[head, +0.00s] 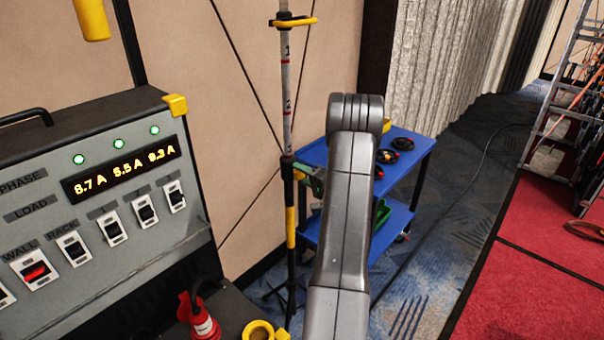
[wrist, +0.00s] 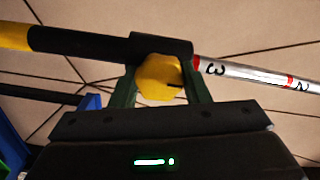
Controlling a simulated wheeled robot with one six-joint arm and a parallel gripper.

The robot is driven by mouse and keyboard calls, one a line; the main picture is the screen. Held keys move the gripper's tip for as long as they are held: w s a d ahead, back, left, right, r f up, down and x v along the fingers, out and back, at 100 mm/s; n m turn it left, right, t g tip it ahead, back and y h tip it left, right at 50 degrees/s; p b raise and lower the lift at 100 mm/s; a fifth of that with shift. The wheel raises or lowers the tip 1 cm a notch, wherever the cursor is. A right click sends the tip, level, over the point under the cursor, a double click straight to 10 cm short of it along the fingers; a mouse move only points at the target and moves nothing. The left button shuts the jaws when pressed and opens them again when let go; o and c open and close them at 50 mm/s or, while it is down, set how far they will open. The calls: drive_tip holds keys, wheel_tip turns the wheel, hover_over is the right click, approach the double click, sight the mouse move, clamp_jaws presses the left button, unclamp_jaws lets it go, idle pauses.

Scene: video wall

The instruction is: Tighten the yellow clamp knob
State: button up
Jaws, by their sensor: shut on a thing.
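The yellow clamp knob (wrist: 160,78) is in the wrist view, in front of the black clamp collar (wrist: 150,47) on the pole. My gripper (wrist: 160,85) has its two dark green fingers on either side of the knob and is shut on it. In the head view my gripper (head: 309,180) is at the pole, mostly hidden behind my own arm. The pole has a white numbered upper section (head: 287,100) with red marks and a black and yellow lower section (head: 291,225). It stands upright in the head view.
A grey power panel (head: 120,210) with lit readouts and switches stands at the left. A blue cart (head: 415,150) with small items is behind my arm. A ladder (head: 560,90) and red platform (head: 520,260) are at the right. Patterned carpet (head: 470,180) lies between.

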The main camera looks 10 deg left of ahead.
idle(0.5)
drive_tip(key=o, duration=1)
drive_tip(key=b+v, duration=0.3)
drive_tip(key=v, duration=1.1)
drive_tip(key=shift+a, duration=0.1)
drive_tip(key=p+x, duration=0.3)
drive_tip(key=x, duration=1.1)
